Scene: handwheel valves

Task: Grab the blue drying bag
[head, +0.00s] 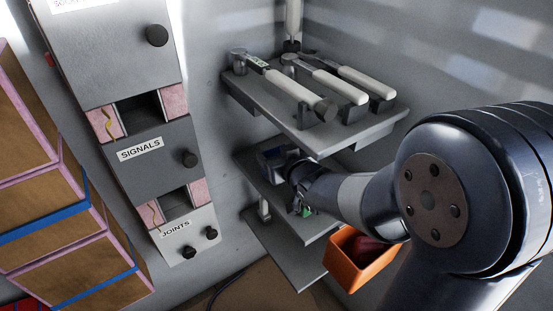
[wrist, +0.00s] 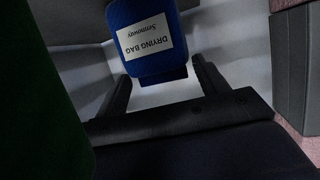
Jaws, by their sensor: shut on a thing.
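The blue drying bag (wrist: 143,66) shows in the wrist view with a white label reading "DRYING BAG". It sits between the two fingertips of my gripper (wrist: 161,76), which is shut on it. In the head view, my gripper (head: 281,160) reaches in over the middle shelf (head: 252,168), below the top shelf. A small dark blue patch shows at the fingers there, but the bag is too small and shaded to make out well. My arm hides part of that shelf.
The top shelf (head: 333,139) holds several white-handled tools (head: 341,84) just above my gripper. A green thing (wrist: 35,90) fills the left of the wrist view. An orange bin (head: 346,272) hangs below my arm. Drawers labelled "SIGNALS" (head: 151,160) and "JOINTS" (head: 184,245) stand left.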

